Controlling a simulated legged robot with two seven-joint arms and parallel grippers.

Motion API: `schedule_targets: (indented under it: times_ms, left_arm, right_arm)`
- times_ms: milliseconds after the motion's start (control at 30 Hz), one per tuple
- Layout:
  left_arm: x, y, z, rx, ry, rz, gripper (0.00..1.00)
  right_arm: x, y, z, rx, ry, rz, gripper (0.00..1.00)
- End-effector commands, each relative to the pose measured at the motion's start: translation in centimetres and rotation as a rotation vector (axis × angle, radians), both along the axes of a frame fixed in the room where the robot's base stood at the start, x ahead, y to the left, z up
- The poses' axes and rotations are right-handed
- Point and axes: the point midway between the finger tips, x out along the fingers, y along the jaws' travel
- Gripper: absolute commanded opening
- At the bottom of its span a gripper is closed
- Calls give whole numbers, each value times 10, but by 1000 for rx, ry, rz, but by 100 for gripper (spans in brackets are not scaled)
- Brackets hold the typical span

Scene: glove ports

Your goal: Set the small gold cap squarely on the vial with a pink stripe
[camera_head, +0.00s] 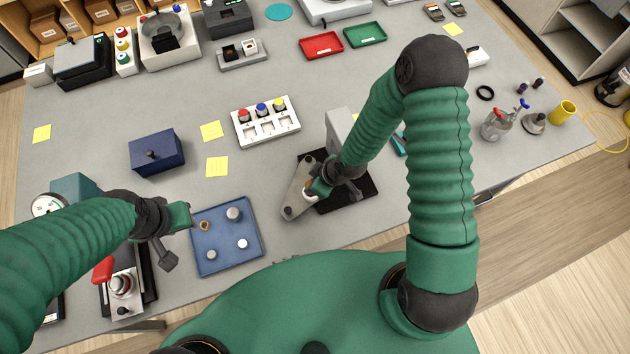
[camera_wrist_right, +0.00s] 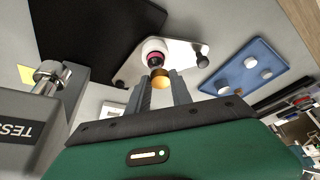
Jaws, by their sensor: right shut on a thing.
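In the right wrist view, the small gold cap (camera_wrist_right: 160,79) is between the fingertips of my right gripper (camera_wrist_right: 161,88), which is shut on it. Just beyond it is the vial with a pink stripe (camera_wrist_right: 153,57), pale and round, with a pink band and a dark part. The vial is over a light metal plate (camera_wrist_right: 185,52). Whether cap and vial touch, I cannot tell. In the head view my right gripper (camera_head: 318,189) is over the same plate (camera_head: 293,203) and mostly hides cap and vial. My left gripper (camera_head: 180,215) is beside the blue tray; its fingers are unclear.
The blue tray (camera_head: 224,262) holds several pale round pieces and a small orange-gold ring (camera_head: 204,226). A grey machine (camera_head: 340,125) stands behind my right gripper, by a black mat (camera_head: 352,197). A navy box (camera_head: 157,152) and a white button panel (camera_head: 266,130) stand farther back.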

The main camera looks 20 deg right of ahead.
Motion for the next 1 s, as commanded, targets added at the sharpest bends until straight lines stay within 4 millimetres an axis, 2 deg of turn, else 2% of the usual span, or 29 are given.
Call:
schedule_targets:
  times_ms: [1000]
  left_arm:
    - [0,0,1,0,0,0,36]
  right_arm:
    - [1,-5,0,3,0,2,0]
